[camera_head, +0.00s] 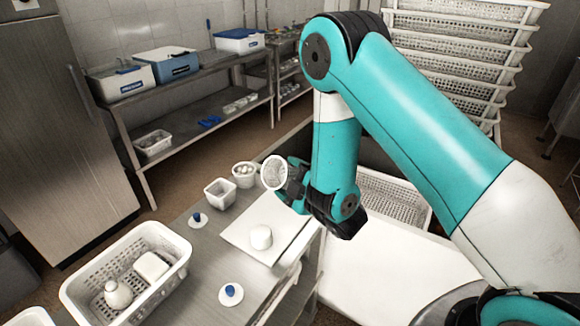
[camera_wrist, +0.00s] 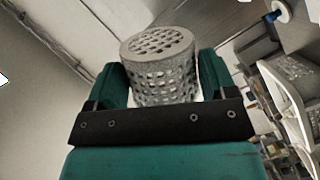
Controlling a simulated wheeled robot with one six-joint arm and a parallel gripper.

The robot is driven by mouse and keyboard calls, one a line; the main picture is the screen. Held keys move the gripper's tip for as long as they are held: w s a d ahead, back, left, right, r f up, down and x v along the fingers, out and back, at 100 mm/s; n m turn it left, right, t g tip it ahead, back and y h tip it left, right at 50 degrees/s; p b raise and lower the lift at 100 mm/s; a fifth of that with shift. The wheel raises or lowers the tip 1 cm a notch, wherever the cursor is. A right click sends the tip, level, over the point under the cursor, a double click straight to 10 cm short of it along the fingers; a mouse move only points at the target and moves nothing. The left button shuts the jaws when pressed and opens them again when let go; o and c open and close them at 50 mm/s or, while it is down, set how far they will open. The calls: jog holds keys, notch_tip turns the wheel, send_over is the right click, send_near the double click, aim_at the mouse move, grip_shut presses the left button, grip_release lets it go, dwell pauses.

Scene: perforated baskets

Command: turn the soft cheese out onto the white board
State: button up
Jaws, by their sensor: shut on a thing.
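My gripper (camera_head: 283,177) is shut on a white perforated basket (camera_head: 273,172) and holds it above the far side of the white board (camera_head: 285,219). In the wrist view the basket (camera_wrist: 160,65) sits between both fingers, its round perforated end showing. Its inside is hard to make out. A smooth white cylinder, seemingly the soft cheese (camera_head: 261,237), stands upright on the board, apart from the basket and my gripper.
A square white basket (camera_head: 219,193) and a round one with white lumps (camera_head: 244,174) stand behind the board. Blue-knobbed white discs (camera_head: 231,294) lie on the steel table. A large crate (camera_head: 82,290) holds two white pieces. Stacked crates (camera_head: 462,50) stand at the back right.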

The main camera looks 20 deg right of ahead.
jog(key=m+p, duration=0.1)
jog(key=p, duration=0.1)
jog(key=r+m+p, duration=0.1)
jog(key=m+p, duration=0.1)
jog(key=p, duration=0.1)
jog(key=shift+r+y, duration=0.1)
jog(key=shift+y, duration=0.2)
notch_tip(320, 180, down, 4)
jog(key=m, duration=0.2)
jog(key=m+g+p, duration=0.1)
jog(key=m, duration=0.1)
jog(key=shift+s+a+r+y, duration=0.1)
jog(key=shift+r+y, duration=0.15)
jog(key=shift+y, duration=0.05)
jog(key=s+d+f+m+t+h+b, duration=0.1)
jog(key=s+d+f+m+h+b, duration=0.1)
jog(key=d+f+m+h+b, duration=0.3)
jog(key=d+f+m+b, duration=0.3)
jog(key=d+b, duration=0.1)
jog(key=shift+s+h, duration=0.2)
jog(key=shift+h, duration=0.2)
